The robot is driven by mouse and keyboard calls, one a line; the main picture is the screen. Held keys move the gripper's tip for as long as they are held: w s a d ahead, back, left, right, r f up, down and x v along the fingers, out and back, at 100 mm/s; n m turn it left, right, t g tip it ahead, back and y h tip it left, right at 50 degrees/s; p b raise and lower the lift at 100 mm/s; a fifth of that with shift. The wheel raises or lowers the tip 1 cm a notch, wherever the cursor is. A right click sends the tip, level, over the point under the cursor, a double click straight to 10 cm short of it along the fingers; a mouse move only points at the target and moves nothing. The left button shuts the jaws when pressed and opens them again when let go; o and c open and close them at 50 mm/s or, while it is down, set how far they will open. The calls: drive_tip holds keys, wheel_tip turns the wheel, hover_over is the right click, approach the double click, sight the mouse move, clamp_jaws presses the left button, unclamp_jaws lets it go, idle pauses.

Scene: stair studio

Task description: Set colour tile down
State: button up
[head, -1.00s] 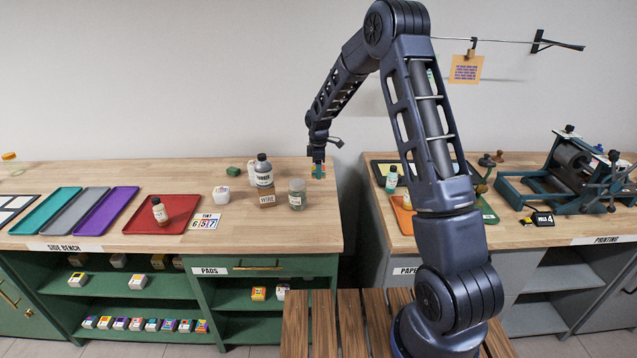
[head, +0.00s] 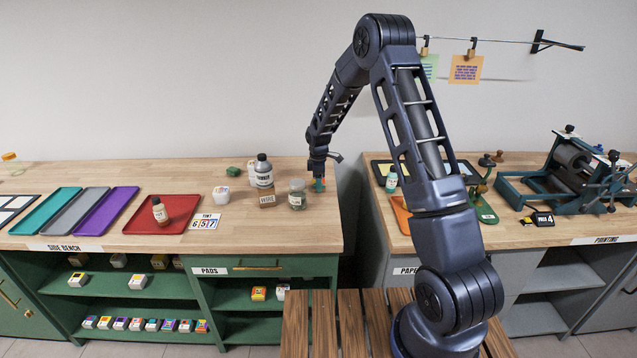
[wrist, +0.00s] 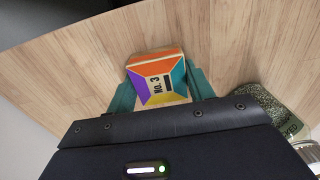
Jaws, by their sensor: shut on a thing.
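The colour tile (wrist: 157,80) shows in the wrist view as a small block with orange, purple, yellow and teal faces and a "No. 3" label. My gripper (wrist: 160,92) is shut on it, with a teal finger on each side. In the head view my gripper (head: 318,183) is low over the right end of the side bench (head: 250,228), to the right of the jar. The tile is tiny there and mostly covered by the fingers. I cannot tell whether it touches the wood.
A speckled jar (head: 297,195), a wooden block (head: 267,200) and a grey-capped bottle (head: 263,172) stand left of my gripper. The speckled jar is also close by in the wrist view (wrist: 265,105). The bench's right edge and a gap lie just to the right.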

drive_tip(key=o, duration=1)
wheel_tip(320, 180, up, 12)
drive_tip(key=shift+r, duration=0.25)
drive_tip(key=s+d+r+m+t, duration=0.1)
drive_tip(key=s+d+r+m, duration=0.3)
drive_tip(key=s+d+r, duration=0.5)
drive_tip(key=s+d+r+m+t, duration=0.1)
drive_tip(key=s+d+r+m, duration=0.4)
drive_tip(key=s+d+r, duration=0.5)
drive_tip(key=shift+s+d+r+m+t, duration=0.55)
drive_tip(key=shift+s+d+m, duration=0.75)
drive_tip(key=shift+s, duration=2.65)
drive_tip(key=shift+s+d+r+m+t, duration=0.3)
drive_tip(key=shift+s+d+r+m, duration=0.95)
drive_tip(key=shift+s, duration=2.65)
drive_tip(key=shift+s+d+m+t, duration=0.6)
drive_tip(key=shift+s+m, duration=1.35)
drive_tip(key=shift+s, duration=2)
